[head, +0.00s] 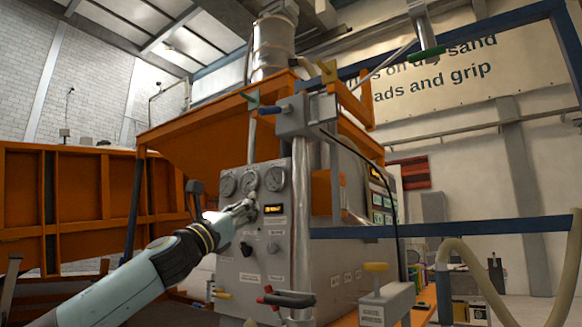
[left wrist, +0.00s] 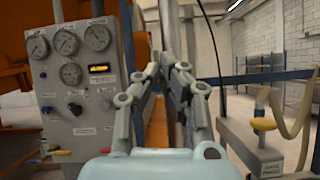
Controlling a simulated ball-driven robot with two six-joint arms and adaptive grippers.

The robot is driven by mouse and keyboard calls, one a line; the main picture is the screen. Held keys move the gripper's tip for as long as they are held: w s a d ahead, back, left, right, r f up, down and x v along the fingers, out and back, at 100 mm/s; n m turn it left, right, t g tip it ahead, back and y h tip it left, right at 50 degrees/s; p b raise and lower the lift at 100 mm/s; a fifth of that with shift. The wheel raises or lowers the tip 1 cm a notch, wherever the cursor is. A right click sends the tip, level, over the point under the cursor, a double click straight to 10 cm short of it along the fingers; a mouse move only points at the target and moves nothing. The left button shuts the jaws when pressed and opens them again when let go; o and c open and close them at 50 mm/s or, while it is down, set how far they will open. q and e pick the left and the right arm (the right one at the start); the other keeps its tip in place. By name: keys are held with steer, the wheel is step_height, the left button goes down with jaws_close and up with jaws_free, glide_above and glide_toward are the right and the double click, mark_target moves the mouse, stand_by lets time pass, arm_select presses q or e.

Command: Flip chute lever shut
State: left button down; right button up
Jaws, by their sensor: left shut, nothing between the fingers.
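Several coloured lever handles are in the head view, and I cannot tell which is the chute lever. A blue-handled lever (head: 271,110) sticks out left from a grey housing (head: 303,116) above the gauge panel. A yellow handle (head: 375,267) stands on a grey labelled box (head: 386,303) at lower right; it also shows in the left wrist view (left wrist: 263,124). My left gripper (head: 249,206) is shut and empty in front of the gauge panel (head: 262,225), below the blue handle. My right gripper is not in view.
A vertical pipe (head: 301,215) runs right of the panel. Blue rails (head: 450,228) and a hose (head: 484,283) lie to the right. An orange hopper (head: 200,130) overhangs the panel. Gauges (left wrist: 67,42) and knobs are left of the fingers in the left wrist view.

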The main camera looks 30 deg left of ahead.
mark_target(274, 110)
arm_select(q)
steer(key=w+r+p, duration=0.2)
steer(key=r+p, duration=0.4)
steer(key=r, duration=0.3)
steer(key=w+d+r+m+t+h+p, duration=0.1)
steer(key=w+r+p, duration=0.1)
steer(key=r+p, duration=0.4)
step_height(274, 110, up, 4)
steer(key=shift+w+d+r+p, duration=0.15)
steer(key=shift+w+d+p, duration=0.1)
steer(key=shift+p, duration=0.15)
steer(key=shift+a, duration=0.1)
